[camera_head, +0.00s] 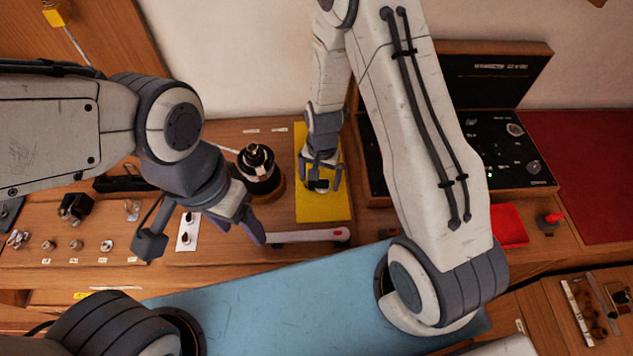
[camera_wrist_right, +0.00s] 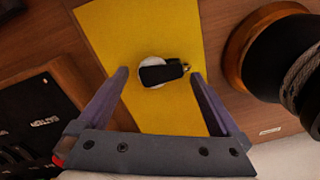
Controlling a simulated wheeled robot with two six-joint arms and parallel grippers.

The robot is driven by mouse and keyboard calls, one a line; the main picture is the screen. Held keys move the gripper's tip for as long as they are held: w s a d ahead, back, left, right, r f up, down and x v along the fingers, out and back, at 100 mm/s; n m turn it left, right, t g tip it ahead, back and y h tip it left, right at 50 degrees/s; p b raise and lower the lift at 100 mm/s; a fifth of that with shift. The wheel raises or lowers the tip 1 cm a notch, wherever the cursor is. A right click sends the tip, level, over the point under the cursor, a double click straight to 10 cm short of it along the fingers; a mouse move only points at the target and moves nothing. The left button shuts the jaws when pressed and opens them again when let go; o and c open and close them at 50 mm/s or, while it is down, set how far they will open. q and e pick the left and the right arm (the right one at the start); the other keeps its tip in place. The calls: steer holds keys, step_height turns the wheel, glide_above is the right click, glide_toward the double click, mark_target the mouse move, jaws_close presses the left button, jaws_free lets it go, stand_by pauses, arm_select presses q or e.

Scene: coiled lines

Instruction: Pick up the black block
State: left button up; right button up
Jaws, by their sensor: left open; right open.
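A small black block (camera_wrist_right: 160,74) with a metal ring or clip at one end lies on a round white disc (camera_wrist_right: 150,58) on a yellow mat (camera_wrist_right: 150,25). In the head view the block (camera_head: 319,185) shows small and dark on the yellow mat (camera_head: 323,212). My right gripper (camera_head: 321,183) is open above it. In the right wrist view the two fingers (camera_wrist_right: 160,78) stand apart, one on each side of the block. I cannot tell the height left. My left gripper (camera_head: 207,240) is open and empty over the wooden table.
A dark spool on a wooden base (camera_head: 258,172) stands close beside the mat. An open black case (camera_head: 505,150) stands on the other side. A white-and-red tool (camera_head: 305,236) lies in front. Several small parts, including a black piece (camera_head: 75,207), lie at left. A blue mat (camera_head: 270,300) is nearer.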

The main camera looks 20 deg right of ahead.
steer(key=shift+f, duration=0.7)
steer(key=c, duration=1.3)
steer(key=shift+c, duration=0.4)
steer(key=shift+r, duration=0.15)
